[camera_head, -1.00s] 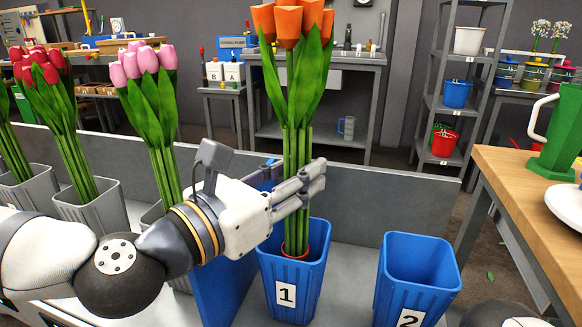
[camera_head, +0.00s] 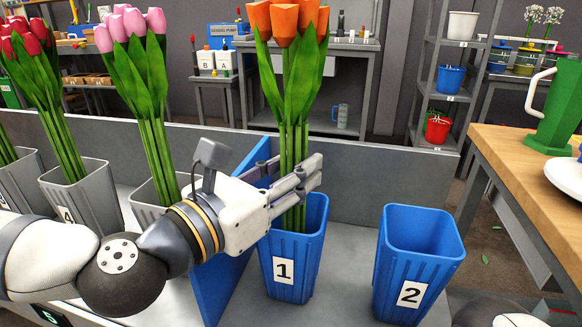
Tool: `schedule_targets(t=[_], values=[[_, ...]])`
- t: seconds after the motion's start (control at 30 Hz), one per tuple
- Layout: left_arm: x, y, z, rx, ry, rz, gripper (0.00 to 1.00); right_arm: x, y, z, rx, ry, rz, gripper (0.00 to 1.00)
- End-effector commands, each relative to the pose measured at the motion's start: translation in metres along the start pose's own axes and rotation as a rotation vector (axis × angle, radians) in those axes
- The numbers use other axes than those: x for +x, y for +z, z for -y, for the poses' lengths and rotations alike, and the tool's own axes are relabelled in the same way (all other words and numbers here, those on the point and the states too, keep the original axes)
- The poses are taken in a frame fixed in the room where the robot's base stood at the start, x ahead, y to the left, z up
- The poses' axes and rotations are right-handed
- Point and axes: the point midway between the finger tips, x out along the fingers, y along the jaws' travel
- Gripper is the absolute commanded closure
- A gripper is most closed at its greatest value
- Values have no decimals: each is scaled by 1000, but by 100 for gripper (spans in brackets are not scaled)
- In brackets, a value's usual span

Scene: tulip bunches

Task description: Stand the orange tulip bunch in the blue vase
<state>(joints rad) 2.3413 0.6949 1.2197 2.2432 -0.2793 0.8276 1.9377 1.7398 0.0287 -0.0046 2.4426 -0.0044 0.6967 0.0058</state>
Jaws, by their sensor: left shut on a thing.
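The orange tulip bunch (camera_head: 296,80) is upright, with orange heads on top and long green leaves and stems. My left gripper (camera_head: 305,182) is shut on its stems from the left side. The lower stems reach down inside the blue vase marked 1 (camera_head: 296,255), and their bottom end is hidden by its front wall. A second blue vase, marked 2 (camera_head: 415,262), stands empty to the right. My right gripper is not in view.
Grey vases (camera_head: 82,200) with pink and red tulips stand at the left, behind my left arm. A blue divider (camera_head: 222,285) is left of vase 1. A wooden table (camera_head: 520,160) with a green jug (camera_head: 555,115) is at the right.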

Motion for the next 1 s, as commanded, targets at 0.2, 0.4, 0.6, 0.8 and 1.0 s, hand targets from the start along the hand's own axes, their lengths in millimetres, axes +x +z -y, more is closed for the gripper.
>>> schedule_targets(t=[0.2, 0.4, 0.6, 0.8, 1.0], values=[[0, -7, 0, -1, 0, 1, 100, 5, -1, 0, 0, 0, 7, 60], [0, -7, 0, 0, 0, 1, 45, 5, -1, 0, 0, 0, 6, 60], [0, -8, 0, -1, 0, -2, 41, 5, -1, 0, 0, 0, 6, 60], [0, -8, 0, -1, 0, -1, 19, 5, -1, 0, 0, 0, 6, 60], [0, -8, 0, 0, 0, -1, 19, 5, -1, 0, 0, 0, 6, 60]])
